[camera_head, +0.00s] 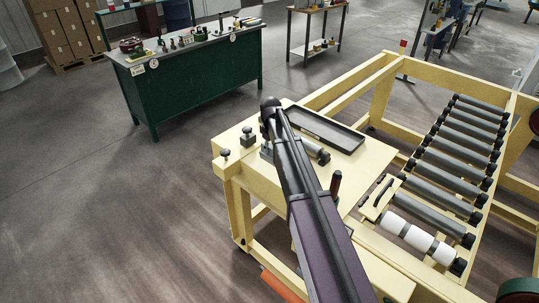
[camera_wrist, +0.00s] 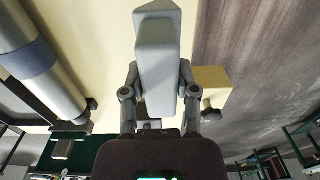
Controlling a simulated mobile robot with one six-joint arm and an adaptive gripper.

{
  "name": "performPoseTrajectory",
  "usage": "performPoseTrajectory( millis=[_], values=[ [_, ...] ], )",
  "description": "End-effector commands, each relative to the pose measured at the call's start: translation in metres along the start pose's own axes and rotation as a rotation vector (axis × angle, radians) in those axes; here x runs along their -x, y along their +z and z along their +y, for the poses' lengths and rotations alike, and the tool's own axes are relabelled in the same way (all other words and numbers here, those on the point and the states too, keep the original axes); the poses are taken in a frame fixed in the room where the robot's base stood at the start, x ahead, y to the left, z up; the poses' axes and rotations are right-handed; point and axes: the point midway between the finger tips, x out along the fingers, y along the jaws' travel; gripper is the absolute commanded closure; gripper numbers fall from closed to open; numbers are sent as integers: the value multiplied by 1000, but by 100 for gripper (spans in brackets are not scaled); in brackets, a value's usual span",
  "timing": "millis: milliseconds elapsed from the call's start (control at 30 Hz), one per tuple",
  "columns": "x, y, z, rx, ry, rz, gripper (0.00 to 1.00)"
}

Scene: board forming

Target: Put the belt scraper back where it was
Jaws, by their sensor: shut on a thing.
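A pale grey, block-like piece (camera_wrist: 157,45) sits between the fingers of my gripper (camera_wrist: 158,88) in the wrist view. I take it for the belt scraper, but its full shape is hidden. My gripper is shut on it above the cream tabletop (camera_wrist: 110,60). In the head view my arm covers most of the gripper and the held piece. There they are near the left part of the cream table (camera_head: 240,178). I cannot tell whether the piece touches the table.
A dark tray (camera_head: 326,128) and a grey roller (camera_head: 313,150) lie beside my arm. A knobbed block (camera_head: 248,138) stands to the left. A plate with a dark handle (camera_head: 380,198) is at the right, next to the conveyor rollers (camera_head: 440,177). A green bench (camera_head: 195,85) stands behind.

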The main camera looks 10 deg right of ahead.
Motion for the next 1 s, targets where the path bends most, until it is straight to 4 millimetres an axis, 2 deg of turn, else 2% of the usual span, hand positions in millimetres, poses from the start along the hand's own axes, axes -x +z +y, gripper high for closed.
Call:
performPoseTrajectory(
  millis=[67,433,1000],
  values=[
    [-1,-10,5,0,0,0,100],
    [-34,-6,4,-1,0,0,100],
    [-39,-6,5,-2,0,0,100]
  ],
)
